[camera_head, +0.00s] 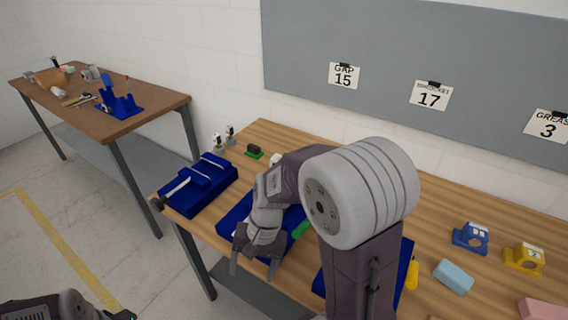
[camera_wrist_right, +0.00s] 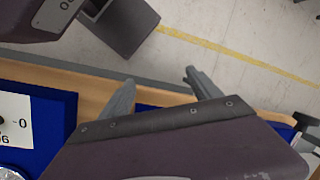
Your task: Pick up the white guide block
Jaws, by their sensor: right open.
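I cannot make out the white guide block for sure. A small whitish piece (camera_head: 276,158) shows behind my right arm in the head view, partly hidden, and its shape is unclear. My right gripper (camera_head: 253,267) is open and points down at the table's front edge, in front of a blue fixture (camera_head: 234,217) that my arm partly covers. In the right wrist view the two fingers (camera_wrist_right: 160,80) are spread with nothing between them. Part of my left arm shows at the bottom left of the head view; its fingers do not.
A blue fixture with light bars (camera_head: 200,185) stands at the table's left end. A green-based black part (camera_head: 254,151) lies behind. Blue (camera_head: 470,237) and yellow (camera_head: 525,258) blocks and a light blue block (camera_head: 453,277) lie right. Another table (camera_head: 150,112) stands at the far left.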

